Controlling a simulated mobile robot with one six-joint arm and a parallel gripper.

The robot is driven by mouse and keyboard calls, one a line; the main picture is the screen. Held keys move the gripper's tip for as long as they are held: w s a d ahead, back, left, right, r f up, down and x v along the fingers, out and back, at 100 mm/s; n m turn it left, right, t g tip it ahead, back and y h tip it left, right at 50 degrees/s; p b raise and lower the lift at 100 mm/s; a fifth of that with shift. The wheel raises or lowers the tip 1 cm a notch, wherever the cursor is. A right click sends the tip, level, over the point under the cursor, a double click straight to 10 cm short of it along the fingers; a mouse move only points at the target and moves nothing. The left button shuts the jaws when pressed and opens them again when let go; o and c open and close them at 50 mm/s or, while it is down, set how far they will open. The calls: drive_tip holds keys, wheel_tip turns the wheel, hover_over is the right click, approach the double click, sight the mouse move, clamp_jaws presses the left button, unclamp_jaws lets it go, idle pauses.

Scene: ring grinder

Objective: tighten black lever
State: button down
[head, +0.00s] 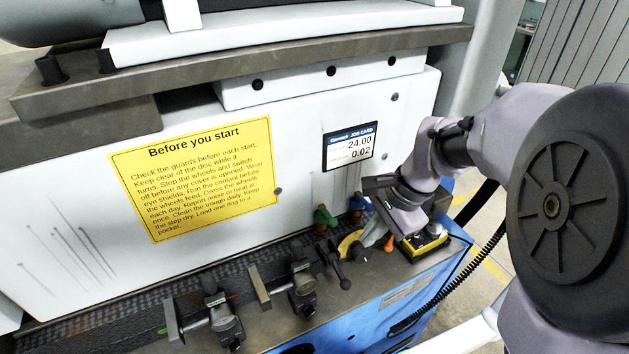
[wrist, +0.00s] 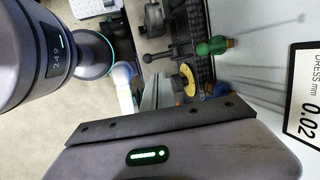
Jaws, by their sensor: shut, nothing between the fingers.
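The black lever (head: 335,264), a dark handle with ball ends, sits on the machine's ledge, left of a yellow disc (head: 350,244). In the wrist view the black lever (wrist: 166,53) lies above the fingertips, with the yellow disc (wrist: 188,78) just right of them. My gripper (head: 371,234) reaches in from the right, above the ledge, right of the lever. Its grey fingers (wrist: 158,82) look closed together and empty. They appear apart from the lever, though the exact gap is hard to judge. My gripper's body partly hides the ledge.
A green valve (head: 324,217) and a blue valve (head: 357,204) stand behind the lever. An orange cone (head: 389,243) and a yellow-black box (head: 428,242) are close to my gripper. Clamp-like fittings (head: 300,287) stand left. The white panel rises behind.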

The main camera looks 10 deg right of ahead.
sight(342, 273)
drive_tip(key=b+x, duration=0.1)
drive_tip(key=x, duration=0.3)
drive_tip(key=b+x, duration=0.2)
drive_tip(key=x, duration=0.3)
drive_tip(key=b+x, duration=0.2)
drive_tip(key=x, duration=0.2)
drive_tip(key=shift+s+a+f, duration=0.1)
drive_tip(key=shift+s+f, duration=0.2)
drive_tip(key=shift+f, duration=0.1)
drive_tip(key=shift+w+f+b, duration=0.1)
drive_tip(key=shift+b, duration=0.2)
